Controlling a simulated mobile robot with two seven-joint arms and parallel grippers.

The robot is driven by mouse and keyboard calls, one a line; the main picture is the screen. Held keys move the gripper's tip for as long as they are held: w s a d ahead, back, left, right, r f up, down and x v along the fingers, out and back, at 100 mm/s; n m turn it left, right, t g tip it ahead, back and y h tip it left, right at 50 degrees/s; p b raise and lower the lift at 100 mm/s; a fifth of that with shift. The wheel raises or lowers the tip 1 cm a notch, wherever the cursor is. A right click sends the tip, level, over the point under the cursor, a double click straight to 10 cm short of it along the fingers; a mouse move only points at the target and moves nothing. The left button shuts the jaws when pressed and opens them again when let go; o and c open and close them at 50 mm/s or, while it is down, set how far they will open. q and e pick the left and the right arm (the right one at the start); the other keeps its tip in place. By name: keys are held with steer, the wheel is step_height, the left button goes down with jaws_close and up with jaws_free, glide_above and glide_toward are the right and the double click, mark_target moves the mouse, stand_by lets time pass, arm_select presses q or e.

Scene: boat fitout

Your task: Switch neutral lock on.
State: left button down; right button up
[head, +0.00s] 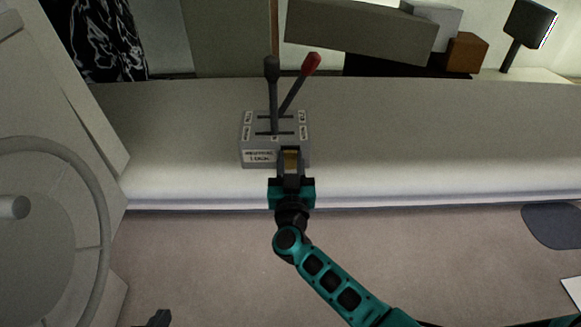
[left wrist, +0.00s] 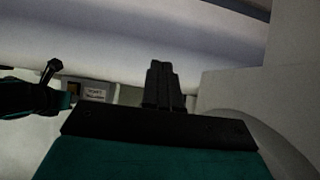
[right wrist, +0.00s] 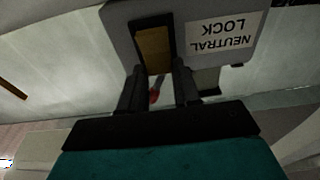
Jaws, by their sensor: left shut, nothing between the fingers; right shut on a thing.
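The grey control box (head: 246,135) stands on the ledge, with a black-knobbed lever (head: 272,70) and a red-knobbed lever (head: 312,60) on top. Its front carries the NEUTRAL LOCK label (head: 259,156), upside down in the right wrist view (right wrist: 222,36). Beside the label is a brownish-yellow panel in a dark frame (right wrist: 154,50). My left gripper (left wrist: 165,85) is shut and empty, low at the left in the head view (head: 158,318).
A white console with a round wheel (head: 100,215) fills the left side. The ledge (head: 430,130) is clear right of the box. Grey and brown blocks (head: 365,32) and a dark screen on a post (head: 528,22) stand behind. Open floor lies in front.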

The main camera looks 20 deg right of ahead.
steer(key=shift+f+t+b, duration=0.65)
steer(key=shift+t+b, duration=0.05)
steer(key=shift+b, duration=0.5)
steer(key=t+b, duration=0.1)
steer(key=b, duration=0.2)
steer(key=shift+s+f+t+h, duration=0.1)
steer(key=shift+t+h, duration=0.2)
steer(key=shift+h, duration=0.1)
arm_select(q)
steer(key=shift+h, duration=0.3)
steer(key=f, duration=0.3)
steer(key=w+d+f, duration=0.1)
steer(key=shift+d+f, duration=0.1)
steer(key=shift+f, duration=0.3)
arm_select(e)
steer(key=shift+r, duration=0.2)
steer(key=o, duration=1.1)
steer(key=shift+c, duration=0.2)
arm_select(q)
steer(key=shift+s+f, duration=0.1)
arm_select(e)
steer(key=shift+s+f, duration=0.1)
steer(key=shift+s, duration=0.05)
